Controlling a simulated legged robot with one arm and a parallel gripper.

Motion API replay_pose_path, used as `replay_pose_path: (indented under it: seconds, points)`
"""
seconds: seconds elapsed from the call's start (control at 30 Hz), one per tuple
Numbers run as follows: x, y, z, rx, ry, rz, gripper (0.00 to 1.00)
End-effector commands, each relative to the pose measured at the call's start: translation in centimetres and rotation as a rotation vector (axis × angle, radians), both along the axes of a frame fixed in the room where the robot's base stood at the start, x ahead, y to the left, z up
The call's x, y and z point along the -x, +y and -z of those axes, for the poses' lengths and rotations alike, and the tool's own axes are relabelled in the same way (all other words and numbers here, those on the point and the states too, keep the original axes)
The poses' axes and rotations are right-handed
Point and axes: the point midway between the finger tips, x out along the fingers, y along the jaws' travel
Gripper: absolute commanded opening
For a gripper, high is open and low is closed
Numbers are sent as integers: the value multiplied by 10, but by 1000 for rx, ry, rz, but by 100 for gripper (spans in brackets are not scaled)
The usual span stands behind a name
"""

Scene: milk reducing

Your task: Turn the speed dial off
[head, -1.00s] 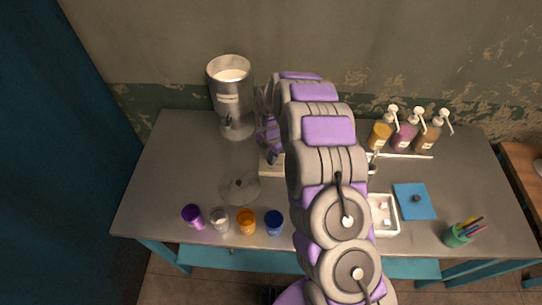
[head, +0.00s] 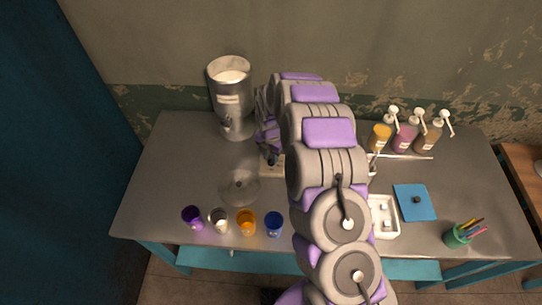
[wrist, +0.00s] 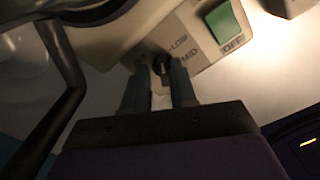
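In the wrist view, the small black speed dial (wrist: 161,63) sits on the pale machine base (wrist: 192,42), beside the printed words LOW and MID. My gripper (wrist: 160,76) has its two dark fingers apart, one on each side of the dial, with the tips close to it. I cannot tell whether the fingers touch it. A green switch (wrist: 221,22) lies to the upper right, above the word OFF. In the head view, my gripper (head: 273,158) is over the machine base (head: 272,170), and my arm hides most of the machine and the dial.
A steel milk container (head: 230,92) stands left of my gripper. A clear lid (head: 239,187) and several coloured cups, including a blue cup (head: 274,224), are nearer the front. Pump bottles (head: 404,138), a white tray (head: 391,229) and a blue board (head: 426,207) are right of my arm.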

Motion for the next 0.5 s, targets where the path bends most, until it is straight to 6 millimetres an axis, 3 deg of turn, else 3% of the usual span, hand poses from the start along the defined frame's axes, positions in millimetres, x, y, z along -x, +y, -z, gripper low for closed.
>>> replay_pose_path:
  seconds: [0.1,0.33,0.5]
  points:
    - [1,0,1,1,4,0,37]
    - [3,-1,1,1,8,0,37]
    - [2,-1,-12,1,6,0,37]
